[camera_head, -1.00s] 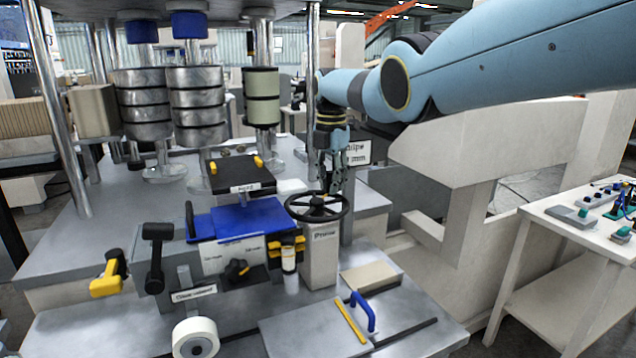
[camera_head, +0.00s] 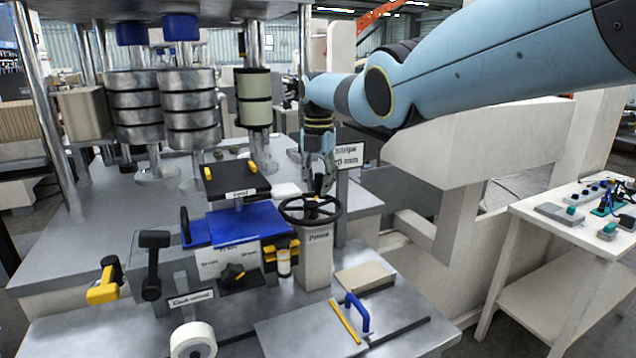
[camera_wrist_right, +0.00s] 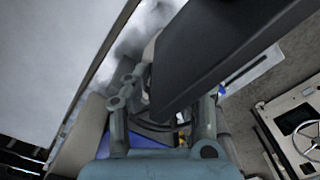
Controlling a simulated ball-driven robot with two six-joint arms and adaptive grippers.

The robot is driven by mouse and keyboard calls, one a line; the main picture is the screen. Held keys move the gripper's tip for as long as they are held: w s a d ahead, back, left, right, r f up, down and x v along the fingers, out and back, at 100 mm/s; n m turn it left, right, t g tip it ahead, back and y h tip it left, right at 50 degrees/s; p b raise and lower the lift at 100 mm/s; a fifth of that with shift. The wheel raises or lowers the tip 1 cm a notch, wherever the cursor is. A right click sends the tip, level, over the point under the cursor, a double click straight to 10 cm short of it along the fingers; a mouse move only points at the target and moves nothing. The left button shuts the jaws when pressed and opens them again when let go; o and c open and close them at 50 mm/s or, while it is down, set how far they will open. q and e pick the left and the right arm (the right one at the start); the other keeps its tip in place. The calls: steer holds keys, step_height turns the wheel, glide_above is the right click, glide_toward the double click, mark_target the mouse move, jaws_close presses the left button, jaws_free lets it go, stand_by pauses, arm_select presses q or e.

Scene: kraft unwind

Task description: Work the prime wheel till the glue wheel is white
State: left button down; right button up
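The prime wheel (camera_head: 310,209) is a black handwheel with an upright crank knob, on a pale post labelled "Prime". My right gripper (camera_head: 319,178) points down over the wheel's far side, with its fingertips at the knob. Whether it grips the knob cannot be seen. In the right wrist view, a dark bar covers the fingertips of my right gripper (camera_wrist_right: 165,118), and the finger links stand apart. A label (camera_head: 191,298) that seems to read "Glue wheel" sits at the front. Below it is a white roll (camera_head: 193,341) with a grey hub. My left gripper is out of view.
A "Stripe mm" sign (camera_head: 347,157) stands just right of the gripper. A blue handle (camera_head: 357,312) is in front. A side table (camera_head: 560,235) stands right.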

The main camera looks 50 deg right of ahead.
steer(key=o, duration=0.4)
steer(key=shift+c, duration=0.2)
step_height(320, 180, up, 12)
stand_by(0.7)
